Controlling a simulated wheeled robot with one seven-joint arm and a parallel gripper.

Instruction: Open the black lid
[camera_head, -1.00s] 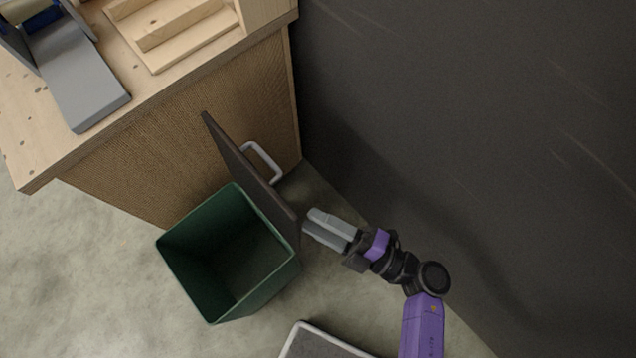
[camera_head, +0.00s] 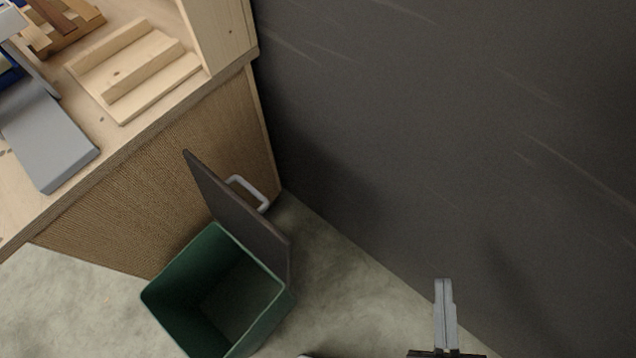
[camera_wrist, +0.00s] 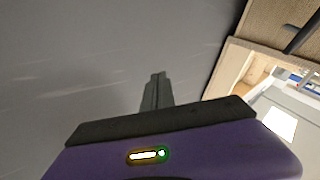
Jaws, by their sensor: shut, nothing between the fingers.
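The black lid (camera_head: 238,213) stands raised and tilted up at the back edge of the green bin (camera_head: 160,295), with a light grey handle (camera_head: 256,192) on its far face. The bin's mouth is uncovered and its inside looks empty. My gripper (camera_head: 442,284) is to the right of the bin, apart from the lid and handle, with its grey fingers together and nothing between them. The fingers also show in the wrist view (camera_wrist: 156,80), in front of the dark wall. The lid and bin are not seen in the wrist view.
A wooden workbench (camera_head: 170,175) stands behind and left of the bin, with a grey block (camera_head: 48,145) and a stepped wooden piece (camera_head: 140,75) on top. A dark wall (camera_head: 430,130) runs along the right. Grey floor (camera_head: 325,275) lies clear between bin and wall.

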